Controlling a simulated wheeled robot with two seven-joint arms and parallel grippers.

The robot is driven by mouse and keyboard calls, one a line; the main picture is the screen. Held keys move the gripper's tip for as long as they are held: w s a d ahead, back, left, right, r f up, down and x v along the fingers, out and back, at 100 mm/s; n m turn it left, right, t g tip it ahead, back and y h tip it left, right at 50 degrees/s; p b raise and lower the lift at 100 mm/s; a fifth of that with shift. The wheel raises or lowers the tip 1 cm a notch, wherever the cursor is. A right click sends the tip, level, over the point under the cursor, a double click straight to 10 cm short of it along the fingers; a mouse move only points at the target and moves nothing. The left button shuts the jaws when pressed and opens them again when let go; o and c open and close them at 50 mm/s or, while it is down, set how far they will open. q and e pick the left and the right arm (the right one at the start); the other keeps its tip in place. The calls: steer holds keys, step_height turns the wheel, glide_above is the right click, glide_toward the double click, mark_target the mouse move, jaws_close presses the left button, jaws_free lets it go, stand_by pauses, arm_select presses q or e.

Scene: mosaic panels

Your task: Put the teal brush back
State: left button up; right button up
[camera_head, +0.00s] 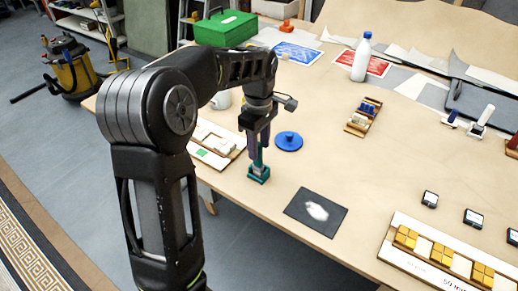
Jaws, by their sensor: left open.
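The teal brush (259,174) stands near the table's front edge, with its square base down and its handle pointing up. My left gripper (259,152) points straight down over it. Its dark fingers are open on either side of the upper handle, which they partly hide. I cannot tell whether a finger touches it. My right gripper is not in view.
A dark mat (333,225) with a white smear lies right of the brush. A blue knobbed disc (289,142) is close behind it. A wooden tray (214,158) with white pieces lies to the left. A white bottle (361,62) stands farther back. The centre table is clear.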

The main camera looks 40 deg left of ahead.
arm_select(q)
step_height(320, 180, up, 7)
step_height(320, 180, up, 4)
steer(key=shift+f+p, duration=0.2)
steer(key=shift+p, duration=0.75)
steer(key=shift+f, duration=0.1)
